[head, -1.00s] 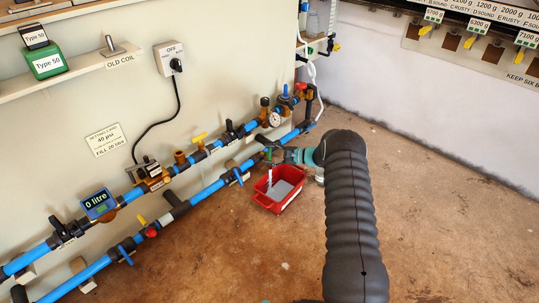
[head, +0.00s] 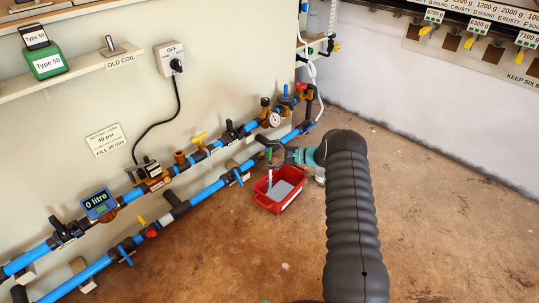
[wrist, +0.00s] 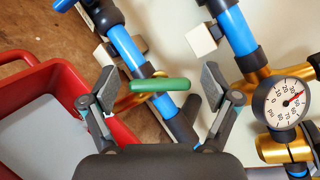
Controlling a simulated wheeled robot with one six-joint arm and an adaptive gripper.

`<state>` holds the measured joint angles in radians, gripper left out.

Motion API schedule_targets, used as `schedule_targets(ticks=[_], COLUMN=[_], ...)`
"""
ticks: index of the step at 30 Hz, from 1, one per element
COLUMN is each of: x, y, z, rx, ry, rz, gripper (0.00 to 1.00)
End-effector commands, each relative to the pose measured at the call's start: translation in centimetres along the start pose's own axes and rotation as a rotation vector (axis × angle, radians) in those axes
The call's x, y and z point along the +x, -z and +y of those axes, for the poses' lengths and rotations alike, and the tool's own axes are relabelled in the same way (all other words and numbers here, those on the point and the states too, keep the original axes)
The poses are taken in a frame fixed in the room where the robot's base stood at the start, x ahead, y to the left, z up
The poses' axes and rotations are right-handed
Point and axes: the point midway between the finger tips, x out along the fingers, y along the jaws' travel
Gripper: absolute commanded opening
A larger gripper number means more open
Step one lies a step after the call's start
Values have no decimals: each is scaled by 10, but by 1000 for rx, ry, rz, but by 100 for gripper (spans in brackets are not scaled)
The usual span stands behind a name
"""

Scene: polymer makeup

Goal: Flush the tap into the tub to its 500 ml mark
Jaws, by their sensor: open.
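The red tub (head: 262,199) stands on the floor below the lower blue pipe, with a pale grey surface inside it. A thin pale vertical streak shows above the tub under the tap (head: 269,154); it looks like a stream. In the wrist view the tap's green handle (wrist: 160,85) lies crosswise between my fingertips, with a gap on both sides. My gripper (wrist: 158,86) is open around the handle and holds nothing. It also shows in the head view (head: 283,156), beside the tap. The tub (wrist: 88,108) fills the wrist view's left side. I cannot read its 500 ml mark.
A pressure gauge (wrist: 286,98) sits close to the right of my gripper. Blue pipes with valves run along the wall, with a meter (head: 98,205) reading 0 litre. A switch (head: 171,58) reads OFF. The brown floor (head: 430,220) at right is clear.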

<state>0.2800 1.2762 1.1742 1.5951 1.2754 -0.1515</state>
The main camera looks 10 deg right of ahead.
Motion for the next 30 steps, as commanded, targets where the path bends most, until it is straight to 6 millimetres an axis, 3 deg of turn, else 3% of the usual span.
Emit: schedule_targets(ticks=[18, 30], x=[-103, -116], y=[0, 0], z=[-2, -1], rx=[-1, -1], ry=[2, 0], rz=[1, 0], gripper=[88, 88])
